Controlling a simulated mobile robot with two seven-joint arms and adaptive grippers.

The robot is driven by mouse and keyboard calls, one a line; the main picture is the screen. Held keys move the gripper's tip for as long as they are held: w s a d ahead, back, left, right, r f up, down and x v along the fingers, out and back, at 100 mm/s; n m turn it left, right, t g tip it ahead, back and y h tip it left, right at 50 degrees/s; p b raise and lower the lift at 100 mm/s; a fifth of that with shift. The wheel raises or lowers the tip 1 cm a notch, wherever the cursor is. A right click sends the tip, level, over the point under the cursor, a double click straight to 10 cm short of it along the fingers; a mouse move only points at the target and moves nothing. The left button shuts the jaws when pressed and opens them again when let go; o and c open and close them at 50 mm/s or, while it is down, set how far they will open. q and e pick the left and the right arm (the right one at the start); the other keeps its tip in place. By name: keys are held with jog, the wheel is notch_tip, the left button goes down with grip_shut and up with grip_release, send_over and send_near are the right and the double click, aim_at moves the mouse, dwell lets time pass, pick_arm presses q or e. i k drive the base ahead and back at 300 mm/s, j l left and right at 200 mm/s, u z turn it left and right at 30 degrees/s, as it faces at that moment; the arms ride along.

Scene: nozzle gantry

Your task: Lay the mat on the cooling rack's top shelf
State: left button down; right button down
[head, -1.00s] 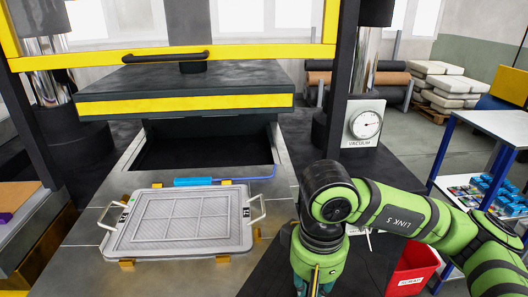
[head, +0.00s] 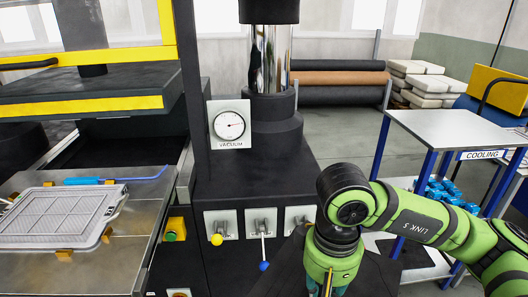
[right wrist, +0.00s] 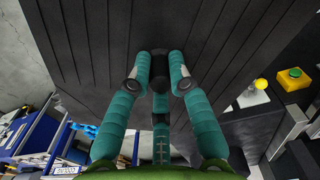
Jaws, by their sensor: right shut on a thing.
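The cooling rack has blue posts and a pale, bare top shelf (head: 450,128), with a COOLING label on its right side. My right gripper (right wrist: 160,72) is shut, its teal fingers closed around a black knob-like part. A large dark ribbed sheet, apparently the mat (right wrist: 95,35), spreads beyond the fingers in the right wrist view. In the head view my right gripper (head: 327,286) hangs low, left of the rack and below its top shelf; its fingertips are mostly cut off. How the sheet is held cannot be told clearly. My left gripper is not in view.
A light grey framed tray (head: 62,215) lies on the metal table at left under the yellow-edged press. A vacuum gauge (head: 229,124) and several levers face me in the middle. Blue items (head: 450,190) sit on the rack's lower shelf. Rolls and stacked sacks stand behind.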

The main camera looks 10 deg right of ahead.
aim_at(456, 130)
jog(key=l+z, duration=0.1)
jog(key=l, duration=1.85)
jog(key=i+l, duration=0.15)
jog(key=l, duration=0.25)
jog(key=i+l, duration=0.15)
jog(key=l, duration=0.25)
jog(key=i+l, duration=0.15)
jog(key=l, duration=0.2)
jog(key=i+l, duration=0.15)
jog(key=l, duration=0.25)
jog(key=i+l+z, duration=0.1)
jog(key=l, duration=0.3)
